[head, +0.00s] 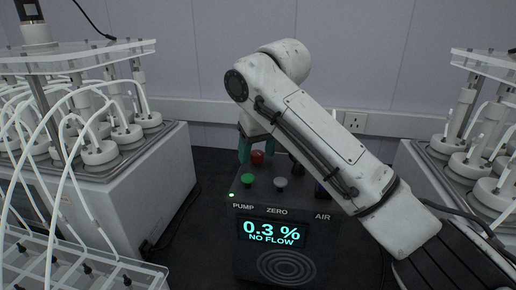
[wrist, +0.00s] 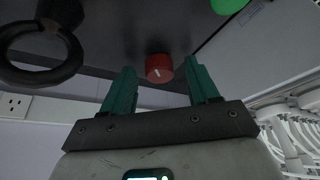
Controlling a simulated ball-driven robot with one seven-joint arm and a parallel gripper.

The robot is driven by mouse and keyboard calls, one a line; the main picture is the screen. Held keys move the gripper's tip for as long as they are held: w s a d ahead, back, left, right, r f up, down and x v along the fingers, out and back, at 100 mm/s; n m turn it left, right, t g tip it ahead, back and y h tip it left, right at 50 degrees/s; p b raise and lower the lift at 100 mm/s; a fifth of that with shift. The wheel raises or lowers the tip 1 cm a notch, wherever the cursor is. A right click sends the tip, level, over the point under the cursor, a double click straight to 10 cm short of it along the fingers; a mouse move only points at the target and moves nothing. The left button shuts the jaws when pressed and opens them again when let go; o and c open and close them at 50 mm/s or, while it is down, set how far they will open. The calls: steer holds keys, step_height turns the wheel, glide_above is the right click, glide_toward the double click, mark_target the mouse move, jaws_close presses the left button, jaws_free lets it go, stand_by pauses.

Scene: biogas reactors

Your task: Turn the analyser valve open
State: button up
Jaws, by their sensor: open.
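The analyser (head: 262,236) is a dark box whose display reads 0.3 % NO FLOW. A round red knob (head: 257,157), apparently its valve, stands at the back of its top. In the wrist view the red knob (wrist: 159,66) carries a short, slanted white line. My gripper (wrist: 160,80) is open, its two green fingers on either side of the knob with visible gaps. In the head view my gripper (head: 261,154) is partly hidden by my arm, at the back of the box. Whether the fingertips reach past the knob's face is unclear.
A green button (head: 247,179) and a pale button (head: 280,183) sit on the box top, above PUMP and ZERO. A black ring (wrist: 40,55) shows near the gripper. Reactor units with white tubes stand left (head: 160,185) and right (head: 425,165). A wall socket (head: 354,122) is behind.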

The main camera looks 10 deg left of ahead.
steer(key=shift+c, duration=0.4)
steer(key=c, duration=1)
steer(key=shift+o, duration=0.2)
